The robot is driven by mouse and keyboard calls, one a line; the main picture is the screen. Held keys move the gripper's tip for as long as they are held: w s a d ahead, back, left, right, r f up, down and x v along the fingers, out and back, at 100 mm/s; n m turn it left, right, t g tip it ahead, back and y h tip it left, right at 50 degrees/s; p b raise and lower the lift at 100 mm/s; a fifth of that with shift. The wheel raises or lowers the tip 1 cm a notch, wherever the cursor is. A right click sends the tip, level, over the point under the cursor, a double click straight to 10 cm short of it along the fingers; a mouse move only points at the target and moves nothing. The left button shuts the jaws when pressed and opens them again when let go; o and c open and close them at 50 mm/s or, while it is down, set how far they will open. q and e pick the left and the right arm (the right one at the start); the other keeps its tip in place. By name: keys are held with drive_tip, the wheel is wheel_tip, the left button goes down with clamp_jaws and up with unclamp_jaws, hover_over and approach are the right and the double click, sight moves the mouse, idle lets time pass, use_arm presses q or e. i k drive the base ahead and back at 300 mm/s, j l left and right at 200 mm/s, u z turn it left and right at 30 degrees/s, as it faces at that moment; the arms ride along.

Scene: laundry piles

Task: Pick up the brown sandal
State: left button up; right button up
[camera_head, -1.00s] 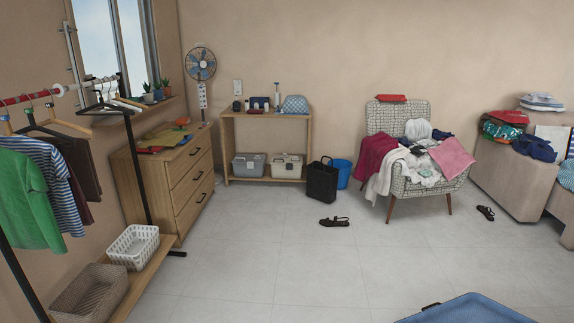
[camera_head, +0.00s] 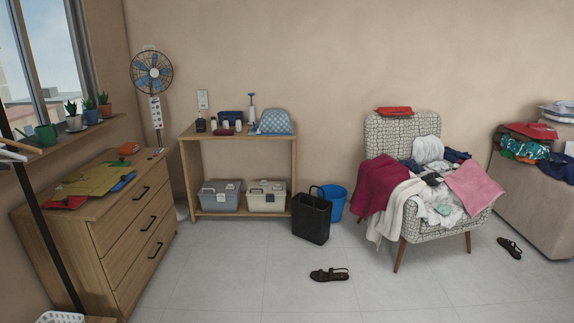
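A dark brown sandal (camera_head: 329,275) lies on the tiled floor in front of the black bin and left of the armchair. A second dark sandal (camera_head: 509,247) lies on the floor to the right of the armchair, near the beige furniture. Both look very dark, and at this size I cannot tell their shades apart well. Neither of my grippers shows in the head view.
The armchair (camera_head: 388,131) is heaped with clothes. A black bin (camera_head: 312,220) and a blue bucket (camera_head: 335,200) stand beside a wooden shelf (camera_head: 187,160). A wooden dresser (camera_head: 110,215) is at the left. The floor (camera_head: 230,285) in front is open.

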sight(320, 275)
drive_tip(key=i+z, duration=0.1)
drive_tip(key=i, duration=0.6)
drive_tip(key=i+j+z, duration=0.15)
drive_tip(key=i, duration=0.5)
drive_tip(key=i+j+z, duration=0.1)
drive_tip(key=i, duration=0.6)
